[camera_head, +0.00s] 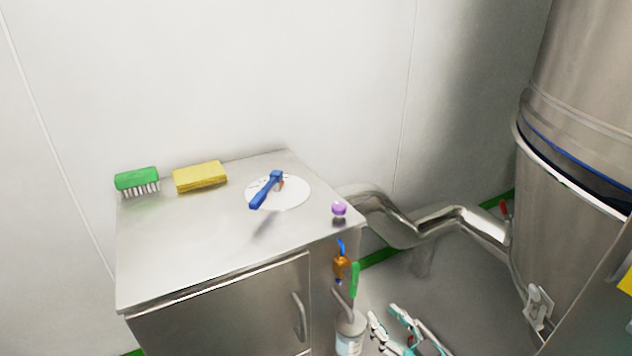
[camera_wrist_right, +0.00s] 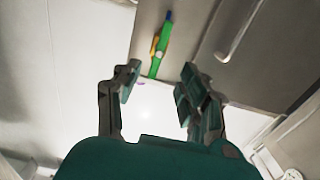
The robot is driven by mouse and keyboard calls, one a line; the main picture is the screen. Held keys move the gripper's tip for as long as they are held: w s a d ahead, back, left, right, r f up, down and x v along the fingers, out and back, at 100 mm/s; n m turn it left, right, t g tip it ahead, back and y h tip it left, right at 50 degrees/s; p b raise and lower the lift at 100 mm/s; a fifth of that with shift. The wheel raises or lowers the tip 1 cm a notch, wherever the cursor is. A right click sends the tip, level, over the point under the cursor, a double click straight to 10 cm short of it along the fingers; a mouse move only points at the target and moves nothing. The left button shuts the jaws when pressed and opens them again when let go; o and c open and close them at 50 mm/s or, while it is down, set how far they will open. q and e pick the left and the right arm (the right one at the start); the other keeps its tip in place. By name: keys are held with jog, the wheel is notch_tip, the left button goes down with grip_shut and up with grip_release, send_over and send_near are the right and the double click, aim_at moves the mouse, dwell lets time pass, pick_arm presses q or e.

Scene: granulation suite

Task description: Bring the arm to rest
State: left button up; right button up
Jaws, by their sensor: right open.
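My right gripper (camera_head: 384,312) is at the bottom of the head view, to the right of the steel cabinet (camera_head: 215,248) and over the floor. Its grey and teal fingers are apart, with nothing between them. In the right wrist view the open fingers (camera_wrist_right: 160,75) frame a bright, empty gap. My left gripper is in neither view.
A green brush (camera_head: 137,180), yellow sponge (camera_head: 200,177), blue-handled tool (camera_head: 264,191) on a white disc (camera_head: 296,193) and purple knob (camera_head: 339,208) are on the cabinet. Orange (camera_head: 341,265) and green (camera_head: 355,280) items are beside it. A steel vessel (camera_head: 565,160) stands right.

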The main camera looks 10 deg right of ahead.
jog(key=s+f+m+g+h, duration=0.15)
jog(key=s+f+g, duration=0.3)
jog(key=f, duration=0.45)
jog(key=s+f+g+h, duration=0.25)
jog(key=s+f, duration=0.25)
jog(key=f, duration=0.4)
jog(key=s+f+m+g+h, duration=0.1)
jog(key=s+f+g, duration=0.35)
jog(key=f, duration=0.45)
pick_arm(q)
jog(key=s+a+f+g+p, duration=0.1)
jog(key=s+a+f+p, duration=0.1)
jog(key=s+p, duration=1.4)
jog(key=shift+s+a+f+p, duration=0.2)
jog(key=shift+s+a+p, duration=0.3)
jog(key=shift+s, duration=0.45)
pick_arm(e)
jog(key=s+d+f+g, duration=0.1)
jog(key=s+f+g, duration=0.1)
jog(key=s, duration=1.1)
jog(key=s+d+f+g+h, duration=0.1)
jog(key=s+f, duration=0.4)
jog(key=s, duration=0.8)
jog(key=shift+f+n+g, duration=0.2)
jog(key=shift+n+g, duration=0.15)
jog(key=shift+g, duration=0.3)
jog(key=shift+s+d, duration=0.1)
jog(key=shift+s, duration=0.05)
jog(key=shift+c, duration=0.4)
